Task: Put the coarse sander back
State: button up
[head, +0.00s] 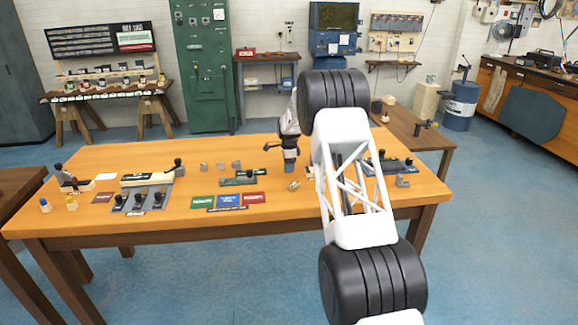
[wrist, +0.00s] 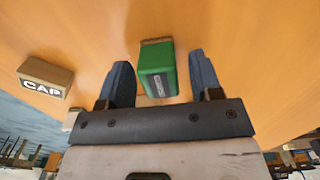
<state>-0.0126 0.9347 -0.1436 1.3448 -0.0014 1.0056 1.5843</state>
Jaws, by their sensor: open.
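A green block with a brown layer at its far end (wrist: 158,72) lies between my fingers in the wrist view; it looks like a sander, but its label is too small to read. My gripper (wrist: 160,60) is open, with one finger on each side of the block and a gap on both sides. In the head view my gripper (head: 289,160) points down over the middle of the wooden table (head: 250,222). The block is not clearly visible there, and I cannot tell which sander is coarse.
A tan block marked CAP (wrist: 45,76) lies left of my gripper. Green, blue and red cards (head: 228,201) lie near the table's front. The front edge is mostly clear.

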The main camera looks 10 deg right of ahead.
jog(key=shift+r, duration=0.2)
notch_tip(320, 180, up, 12)
dwell(0.6)
dwell(0.6)
